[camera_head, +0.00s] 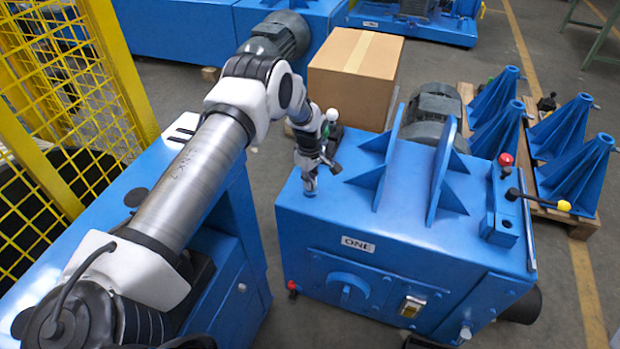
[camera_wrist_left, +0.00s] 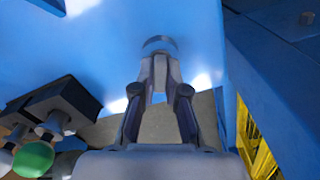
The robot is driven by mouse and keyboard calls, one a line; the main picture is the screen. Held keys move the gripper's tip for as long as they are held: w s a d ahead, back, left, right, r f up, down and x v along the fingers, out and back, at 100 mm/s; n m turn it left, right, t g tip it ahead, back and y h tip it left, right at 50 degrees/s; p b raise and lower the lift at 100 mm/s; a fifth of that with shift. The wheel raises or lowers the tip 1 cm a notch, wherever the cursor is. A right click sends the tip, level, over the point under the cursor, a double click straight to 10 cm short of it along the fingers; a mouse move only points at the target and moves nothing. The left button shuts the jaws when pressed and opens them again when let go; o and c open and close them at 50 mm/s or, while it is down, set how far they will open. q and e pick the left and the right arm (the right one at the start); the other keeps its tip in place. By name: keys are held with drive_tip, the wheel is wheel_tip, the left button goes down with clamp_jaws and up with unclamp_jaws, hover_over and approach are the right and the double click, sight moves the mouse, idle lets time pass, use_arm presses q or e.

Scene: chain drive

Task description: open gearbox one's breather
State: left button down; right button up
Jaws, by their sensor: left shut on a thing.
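Gearbox one is the blue box labelled ONE (camera_head: 358,243) in the middle of the head view. My left gripper (camera_head: 309,184) points down at the left end of its top. In the wrist view the left gripper (camera_wrist_left: 160,72) is shut on a small round grey cap, the breather (camera_wrist_left: 160,44), at the blue surface. The fingertips meet the cap's near side. In the head view the gripper mostly hides the breather. I cannot tell whether the cap is loosened. My right gripper is not in view.
Valves with a green ball (camera_wrist_left: 33,158) and a white ball stand close beside the gripper. Two blue upright brackets (camera_head: 445,175) rise from the box top. A cardboard box (camera_head: 355,68) stands behind. A yellow fence (camera_head: 70,90) is at the left.

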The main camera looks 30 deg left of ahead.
use_arm(q)
drive_tip(key=shift+s+f+n+p, duration=0.1)
drive_tip(key=shift+n+p, duration=0.1)
drive_tip(key=shift+n, duration=0.8)
drive_tip(key=shift+s+f+n+p, duration=0.1)
drive_tip(key=shift+n+p, duration=0.05)
drive_tip(key=shift+n, duration=0.85)
drive_tip(key=c, duration=1.2)
unclamp_jaws()
drive_tip(key=shift+w, duration=0.1)
wheel_tip(320, 180, up, 12)
